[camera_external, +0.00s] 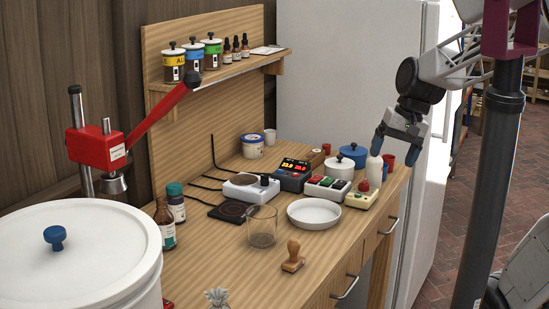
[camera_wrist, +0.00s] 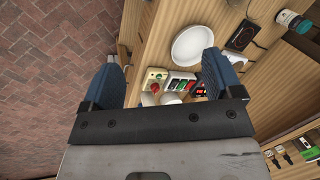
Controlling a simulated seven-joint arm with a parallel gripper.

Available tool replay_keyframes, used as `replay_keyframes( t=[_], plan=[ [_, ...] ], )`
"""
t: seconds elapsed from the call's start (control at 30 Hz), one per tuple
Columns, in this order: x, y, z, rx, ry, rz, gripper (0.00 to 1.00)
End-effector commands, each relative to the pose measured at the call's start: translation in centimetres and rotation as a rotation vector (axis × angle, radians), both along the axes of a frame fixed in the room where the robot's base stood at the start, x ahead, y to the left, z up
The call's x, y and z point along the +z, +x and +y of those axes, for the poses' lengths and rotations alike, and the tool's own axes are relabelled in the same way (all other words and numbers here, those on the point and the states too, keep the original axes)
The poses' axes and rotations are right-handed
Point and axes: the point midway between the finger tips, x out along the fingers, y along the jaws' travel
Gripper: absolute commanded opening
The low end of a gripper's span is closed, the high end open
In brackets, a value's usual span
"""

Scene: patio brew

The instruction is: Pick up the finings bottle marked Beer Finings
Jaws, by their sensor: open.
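My gripper (camera_external: 396,151) is open and empty, high above the right end of the workbench in the outside view. Its two blue fingers also frame the wrist view (camera_wrist: 162,72). No label reading Beer Finings is legible. A brown bottle (camera_external: 164,226) with a pale label stands upright at the bench's left, beside a dark bottle with a teal cap (camera_external: 175,203). A teal-capped bottle also shows at the wrist view's upper right (camera_wrist: 291,20). Several small dropper bottles (camera_external: 236,50) stand on the shelf. My gripper is far from all of these.
A white lidded bucket (camera_external: 85,270) and a red lever capper (camera_external: 97,146) stand at left. A glass beaker (camera_external: 262,228), white dish (camera_external: 314,213), wooden stamp (camera_external: 293,258) and switch boxes (camera_external: 328,188) occupy the bench. Lidded jars (camera_external: 173,68) stand on the shelf.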

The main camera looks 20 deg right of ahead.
Motion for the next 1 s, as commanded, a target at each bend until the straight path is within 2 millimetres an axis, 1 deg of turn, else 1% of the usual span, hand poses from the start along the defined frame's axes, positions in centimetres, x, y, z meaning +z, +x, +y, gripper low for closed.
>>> replay_keyframes(
  t=[0.03, 0.2, 0.27, 0.57, 0.87, 1.0],
  plan=[
    [-0.3, 0.9, 1.2, -0.017, 0.031, 0.026, 0.85],
    [-1.1, 3.8, 5.5, -0.088, 0.141, 0.118, 0.85],
    [-1.4, 4.7, 7.1, -0.114, 0.178, 0.152, 0.85],
    [-3.6, 9.2, 15.2, -0.252, 0.343, 0.336, 0.85],
    [-6.6, 13.1, 23.8, -0.402, 0.476, 0.537, 0.85],
    [-8.5, 14.7, 27.8, -0.478, 0.529, 0.635, 0.85]
  ],
)
